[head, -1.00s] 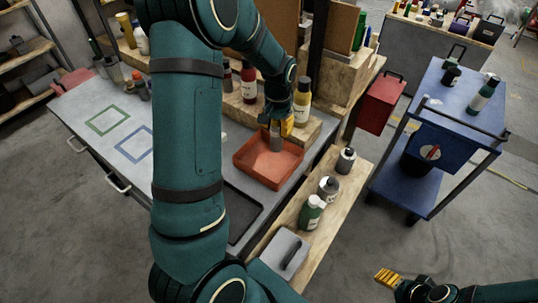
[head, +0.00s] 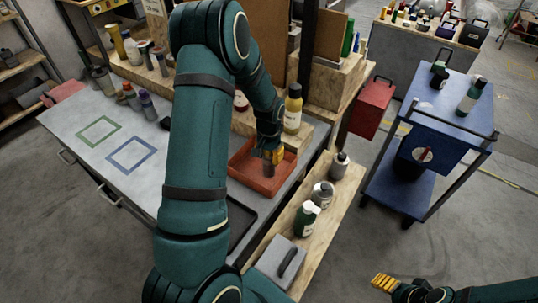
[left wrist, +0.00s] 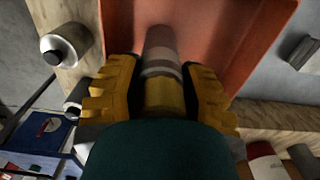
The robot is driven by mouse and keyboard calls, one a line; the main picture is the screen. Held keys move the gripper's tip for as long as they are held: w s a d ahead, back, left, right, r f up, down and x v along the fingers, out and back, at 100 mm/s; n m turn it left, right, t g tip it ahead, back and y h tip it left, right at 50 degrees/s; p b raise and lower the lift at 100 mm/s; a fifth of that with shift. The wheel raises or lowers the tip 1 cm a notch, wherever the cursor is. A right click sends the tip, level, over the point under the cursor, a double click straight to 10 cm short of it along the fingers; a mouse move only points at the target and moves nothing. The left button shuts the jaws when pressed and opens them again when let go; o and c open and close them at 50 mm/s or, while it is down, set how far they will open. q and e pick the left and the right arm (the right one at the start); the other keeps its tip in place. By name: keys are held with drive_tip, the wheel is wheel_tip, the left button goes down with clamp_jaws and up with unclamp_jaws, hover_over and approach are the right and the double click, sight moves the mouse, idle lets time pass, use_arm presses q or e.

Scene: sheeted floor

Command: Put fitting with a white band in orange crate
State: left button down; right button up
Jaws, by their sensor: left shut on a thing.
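The fitting (left wrist: 160,50) is a dull reddish-grey cylinder with a pale band around it. My left gripper (left wrist: 160,95) is shut on it, with yellow fingers on both sides. In the head view the left gripper (head: 272,157) is over the orange crate (head: 262,189), and the fitting (head: 268,169) hangs below the fingertips inside the crate's outline. The crate's orange inside (left wrist: 215,30) fills the upper middle of the left wrist view. I cannot tell whether the fitting touches the crate floor. My right gripper (head: 385,282) is at the lower right, away from the bench; its opening is unclear.
A blue cart (head: 425,155) stands to the right.

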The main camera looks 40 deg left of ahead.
use_arm(q)
drive_tip(key=shift+f, duration=0.1)
drive_tip(key=c, duration=0.5)
unclamp_jaws()
drive_tip(key=shift+c, duration=0.2)
drive_tip(key=shift+r, duration=0.2)
wheel_tip(320, 180, up, 12)
drive_tip(key=shift+f+p, duration=0.1)
drive_tip(key=shift+p, duration=0.25)
